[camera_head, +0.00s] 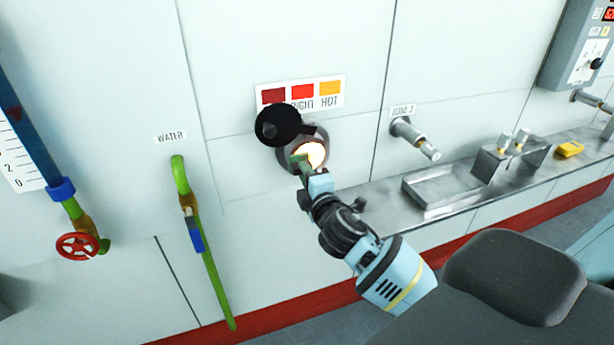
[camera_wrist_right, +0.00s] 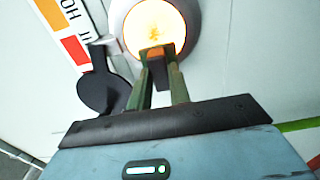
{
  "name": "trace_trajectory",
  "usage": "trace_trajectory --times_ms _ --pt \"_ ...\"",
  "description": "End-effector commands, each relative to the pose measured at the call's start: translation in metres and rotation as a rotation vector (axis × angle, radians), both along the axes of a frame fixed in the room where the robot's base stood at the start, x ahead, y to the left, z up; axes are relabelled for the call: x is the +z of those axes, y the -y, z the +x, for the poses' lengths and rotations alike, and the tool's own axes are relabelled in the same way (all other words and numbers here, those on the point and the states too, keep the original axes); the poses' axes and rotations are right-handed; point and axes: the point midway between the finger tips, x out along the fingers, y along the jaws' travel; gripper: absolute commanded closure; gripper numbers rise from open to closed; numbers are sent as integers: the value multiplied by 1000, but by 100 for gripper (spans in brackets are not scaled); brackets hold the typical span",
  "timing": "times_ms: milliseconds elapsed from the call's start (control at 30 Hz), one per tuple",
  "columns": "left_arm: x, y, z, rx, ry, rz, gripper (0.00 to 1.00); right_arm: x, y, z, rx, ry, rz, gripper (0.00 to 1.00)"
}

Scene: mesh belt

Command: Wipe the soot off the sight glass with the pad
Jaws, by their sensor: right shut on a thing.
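The sight glass (camera_head: 314,154) glows bright yellow-white in a round dark housing on the pale wall. It also shows at the top of the right wrist view (camera_wrist_right: 155,22), where I cannot clearly tell soot from glow. A round black cover (camera_head: 278,126) is swung aside at its upper left. My right gripper (camera_head: 302,163) is at the lower left edge of the glass. In the right wrist view its green fingers are shut on a small dark pad (camera_wrist_right: 157,72) with an orange-brown end, overlapping the lower glass. I cannot tell whether the pad touches it. My left gripper is out of view.
A colour chart (camera_head: 301,92) is above the glass. A metal pipe stub (camera_head: 415,138) juts out to the right. The steel ledge holds a shallow tray (camera_head: 412,191), a small metal stand (camera_head: 488,164) and a yellow object (camera_head: 569,149). A green water pipe (camera_head: 210,270) runs down at the left.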

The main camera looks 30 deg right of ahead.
Motion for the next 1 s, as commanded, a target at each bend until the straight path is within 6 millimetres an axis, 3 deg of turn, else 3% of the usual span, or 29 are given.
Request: trace_trajectory --times_ms 667,1000 --pt "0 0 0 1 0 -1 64 1 3 9 1 1 0 100" --pt "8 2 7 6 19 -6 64 2 24 2 0 2 -1 100"
